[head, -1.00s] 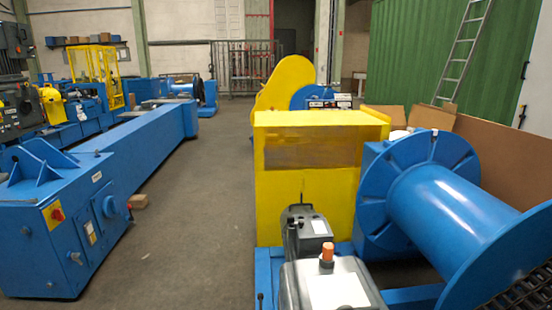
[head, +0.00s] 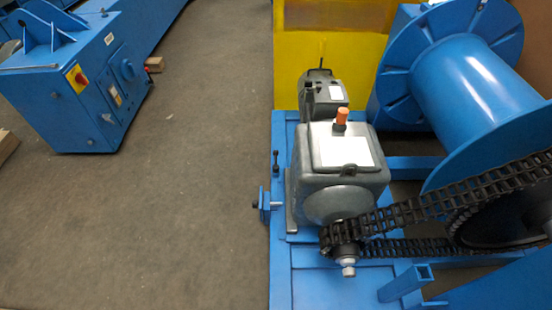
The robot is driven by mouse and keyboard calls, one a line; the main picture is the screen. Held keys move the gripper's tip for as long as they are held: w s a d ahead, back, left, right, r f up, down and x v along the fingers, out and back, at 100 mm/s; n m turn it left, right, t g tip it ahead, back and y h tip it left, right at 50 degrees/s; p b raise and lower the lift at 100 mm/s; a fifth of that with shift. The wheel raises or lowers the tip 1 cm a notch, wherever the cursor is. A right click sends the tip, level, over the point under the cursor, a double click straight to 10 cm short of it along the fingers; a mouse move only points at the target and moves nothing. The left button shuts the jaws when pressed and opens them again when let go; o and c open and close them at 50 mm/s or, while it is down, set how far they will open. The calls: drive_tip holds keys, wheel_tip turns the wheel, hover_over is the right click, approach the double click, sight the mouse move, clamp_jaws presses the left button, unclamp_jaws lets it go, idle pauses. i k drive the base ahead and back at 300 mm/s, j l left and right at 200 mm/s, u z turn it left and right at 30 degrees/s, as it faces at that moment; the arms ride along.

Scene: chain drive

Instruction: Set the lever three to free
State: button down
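In the head view, a grey gearbox (head: 340,185) with a white top plate and an orange cap (head: 342,117) stands on a blue base frame (head: 305,285). A small black upright handle (head: 275,160) stands at the frame's left edge. A thin dark rod (head: 308,100) rises behind the gearbox, beside a grey motor (head: 326,90). I see no label or number that tells which of these, if any, is lever three. My gripper is not in view.
A black chain (head: 435,205) runs from the gearbox's small sprocket to a large dark sprocket (head: 500,215) at right. A blue drum (head: 475,85) stands behind it, and a yellow guard (head: 300,50) at the back. A blue cabinet (head: 85,80) is upper left. Floor (head: 180,200) between is clear.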

sight(275, 168)
drive_tip(key=k+j+u, duration=0.2)
drive_tip(key=k, duration=0.45)
drive_tip(key=u, duration=1.85)
drive_tip(key=i+u, duration=0.45)
drive_tip(key=i, duration=0.6)
drive_tip(key=i+z, duration=0.35)
drive_tip(key=i+j+z, duration=0.1)
drive_tip(key=i+z, duration=0.3)
drive_tip(key=i+l+z, duration=0.2)
drive_tip(key=i+z, duration=0.3)
drive_tip(key=i+l+z, duration=0.1)
drive_tip(key=i+z, duration=0.2)
drive_tip(key=z, duration=0.15)
drive_tip(key=i+j+z, duration=0.1)
drive_tip(key=i+z, duration=0.4)
drive_tip(key=i+l, duration=0.1)
drive_tip(key=i, duration=0.8)
drive_tip(key=i+u, duration=0.15)
drive_tip(key=i, duration=0.7)
drive_tip(key=i+j+z, duration=0.1)
drive_tip(key=i+z, duration=0.35)
drive_tip(key=i+j+z, duration=0.2)
drive_tip(key=i+z, duration=0.2)
drive_tip(key=i, duration=0.05)
